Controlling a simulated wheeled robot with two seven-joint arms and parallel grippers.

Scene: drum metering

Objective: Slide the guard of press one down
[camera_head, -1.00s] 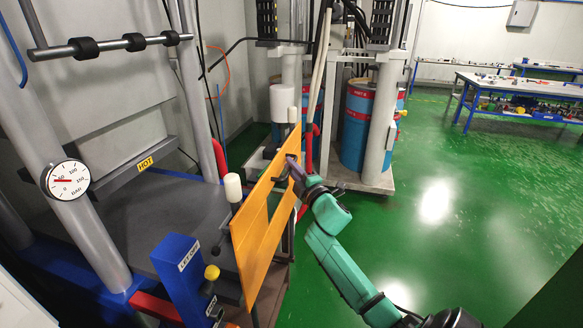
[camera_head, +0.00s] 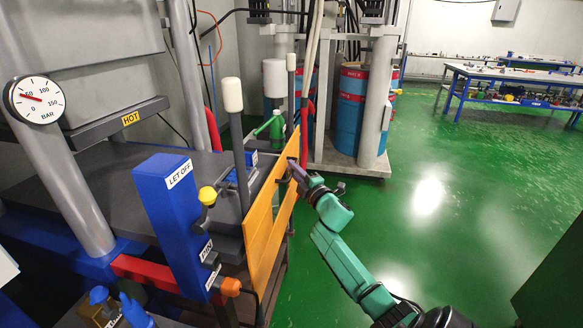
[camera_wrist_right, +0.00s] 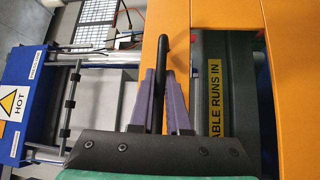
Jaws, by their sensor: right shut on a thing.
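The guard of the press (camera_head: 258,230) is an orange upright frame with a long opening, at the front right side of the press in the head view. It also shows in the wrist view (camera_wrist_right: 281,60) as orange bars. My right gripper (camera_head: 294,168) is at the guard's far upper part. In the wrist view its purple fingers (camera_wrist_right: 162,80) are closed on a dark bar handle (camera_wrist_right: 162,52) in front of the orange upright. My left gripper does not show.
The press has a dark table (camera_head: 110,178), a pressure gauge (camera_head: 36,99) and a blue "LET OFF" post (camera_head: 172,205) with a yellow knob. White-topped posts (camera_head: 232,95) stand behind the guard. Blue-red drums (camera_head: 352,112) stand behind. Green floor (camera_head: 440,220) at right is clear.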

